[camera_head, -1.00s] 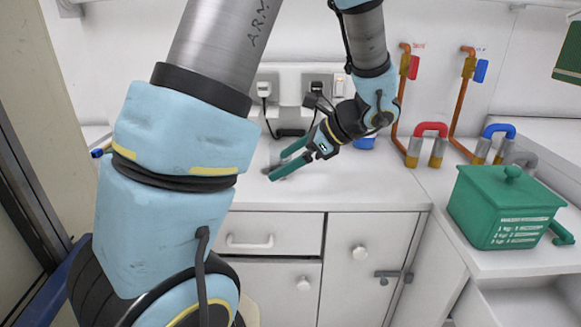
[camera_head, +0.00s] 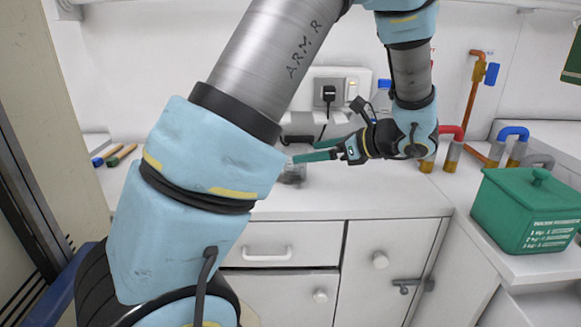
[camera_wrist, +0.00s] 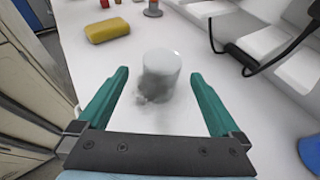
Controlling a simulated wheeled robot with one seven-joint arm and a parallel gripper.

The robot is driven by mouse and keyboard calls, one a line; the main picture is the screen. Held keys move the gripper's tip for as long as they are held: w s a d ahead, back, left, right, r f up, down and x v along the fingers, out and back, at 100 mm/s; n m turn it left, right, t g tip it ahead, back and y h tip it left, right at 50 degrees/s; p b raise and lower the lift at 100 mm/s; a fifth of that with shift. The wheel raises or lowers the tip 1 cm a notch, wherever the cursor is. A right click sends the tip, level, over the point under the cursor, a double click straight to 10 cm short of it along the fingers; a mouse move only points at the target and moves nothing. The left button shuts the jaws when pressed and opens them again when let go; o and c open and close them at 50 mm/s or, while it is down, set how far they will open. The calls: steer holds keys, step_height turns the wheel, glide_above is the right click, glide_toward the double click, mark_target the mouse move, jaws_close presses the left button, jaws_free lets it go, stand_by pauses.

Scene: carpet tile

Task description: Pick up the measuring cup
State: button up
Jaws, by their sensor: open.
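A small, pale, see-through cup, which appears to be the measuring cup (camera_wrist: 160,72), stands on the white counter in the wrist view. It lies ahead of my gripper (camera_wrist: 160,76), between the lines of the two green fingers. A dark grey smudge or shadow shows at its lower left. In the head view the cup (camera_head: 292,175) is a small greyish shape, partly hidden by my arm, just below the fingertips of my gripper (camera_head: 306,152). My gripper is open, with nothing held, and its fingers point left.
A yellow block (camera_wrist: 107,30) lies on the counter beyond the cup. Wall sockets (camera_head: 335,92) with a plug and cable are behind. A green lidded box (camera_head: 525,210) stands at the right. Several coloured-handled tools (camera_head: 115,155) lie at the back left. Drawers (camera_head: 282,243) are below the counter.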

mark_target(300, 153)
steer(key=x, duration=0.4)
steer(key=shift+a+p, duration=0.15)
steer(key=shift+p, duration=0.2)
steer(key=p+x, duration=0.2)
steer(key=x, duration=0.2)
steer(key=shift+w, duration=0.25)
steer(key=shift+w+a+f, duration=0.25)
steer(key=shift+w+f, duration=0.05)
steer(key=c, duration=1.3)
